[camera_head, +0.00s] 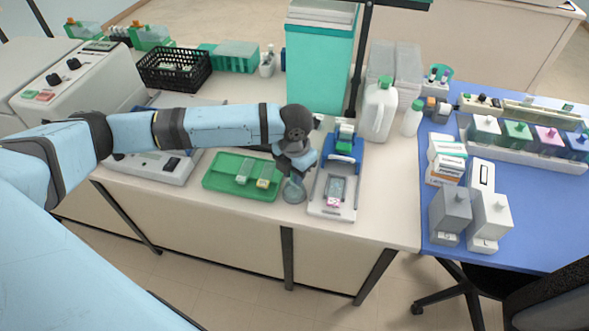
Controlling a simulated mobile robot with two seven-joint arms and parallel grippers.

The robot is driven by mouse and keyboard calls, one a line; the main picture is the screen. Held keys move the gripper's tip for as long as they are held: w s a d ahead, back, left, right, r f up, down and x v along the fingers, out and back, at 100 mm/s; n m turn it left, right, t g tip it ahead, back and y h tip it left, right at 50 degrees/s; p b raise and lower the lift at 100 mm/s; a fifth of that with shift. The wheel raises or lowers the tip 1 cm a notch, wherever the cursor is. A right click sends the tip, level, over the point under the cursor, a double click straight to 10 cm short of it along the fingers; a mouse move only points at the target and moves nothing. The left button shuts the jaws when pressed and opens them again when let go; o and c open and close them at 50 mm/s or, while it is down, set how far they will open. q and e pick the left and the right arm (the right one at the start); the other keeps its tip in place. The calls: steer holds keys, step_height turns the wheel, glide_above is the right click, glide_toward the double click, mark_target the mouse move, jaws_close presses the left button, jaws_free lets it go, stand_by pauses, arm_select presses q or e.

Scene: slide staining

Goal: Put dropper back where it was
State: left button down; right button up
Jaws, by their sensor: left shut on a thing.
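My left gripper (296,162) reaches in from the left and points down just above a small clear glass vessel (294,191) on the white table. It is shut on the dropper, which is mostly hidden by the fingers and wrist. I cannot tell whether the dropper's tip is inside the vessel or above it. My right gripper is not in view.
A green tray (214,178) with slides is left of the vessel. A blue and white device (347,210) holding a slide with a pink patch is close on its right. White bottles (377,112) stand behind. The table's front edge is near.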

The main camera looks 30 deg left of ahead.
arm_select(q)
steer(key=c, duration=1)
jaws_free()
steer(key=shift+f, duration=0.1)
steer(key=shift+r, duration=0.55)
step_height(320, 180, up, 12)
steer(key=shift+b, duration=0.45)
steer(key=shift+f, duration=0.1)
